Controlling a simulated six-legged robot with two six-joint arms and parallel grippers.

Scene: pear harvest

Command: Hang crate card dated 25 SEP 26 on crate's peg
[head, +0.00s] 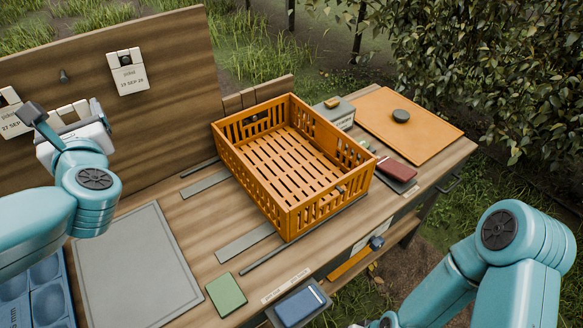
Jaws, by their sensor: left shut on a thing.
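My left gripper (68,112) is at the upright wooden board on the left, shut on a pale card with a tan top (72,110). The gripper hides most of this card, and its date cannot be read. A bare dark peg (63,75) shows on the board just above. Another card (128,76), whose date looks like 29 SEP 26, hangs to the right. A card reading 27 SEP (14,122) hangs at the far left. The orange slatted crate (297,218) stands empty on the bench; a small dark peg-like piece (340,189) shows on its near right wall. My right gripper is out of view.
A grey mat (135,265) and a blue tray (40,290) lie in front of the board. A green block (226,294), a blue box (299,304), a red-topped box (397,170), a grey-green box (335,112) and an orange board (408,125) surround the crate.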

